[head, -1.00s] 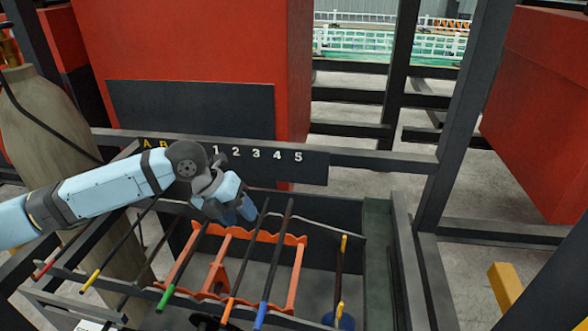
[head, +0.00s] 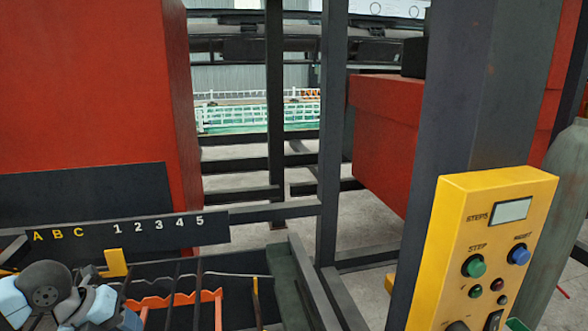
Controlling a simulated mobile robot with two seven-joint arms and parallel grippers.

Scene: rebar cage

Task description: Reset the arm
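My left arm enters at the lower left of the head view. Its gripper (head: 130,320) is partly cut off by the bottom edge, and whether its fingers are open or shut cannot be seen. It is low beside the orange notched rack (head: 180,299). My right gripper is not in view. A yellow control box (head: 470,235) stands at the right, with a small display labelled STEPS (head: 512,211). Below it are a green STEP button (head: 475,266) and a blue RESET button (head: 519,255). More small buttons sit lower on it.
A dark board (head: 130,231) with letters A B C and numbers 1 to 5 runs across the left. Dark bars (head: 196,290) cross the rack. A dark post (head: 465,110) rises behind the yellow box. Large red blocks (head: 90,90) stand behind the frame.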

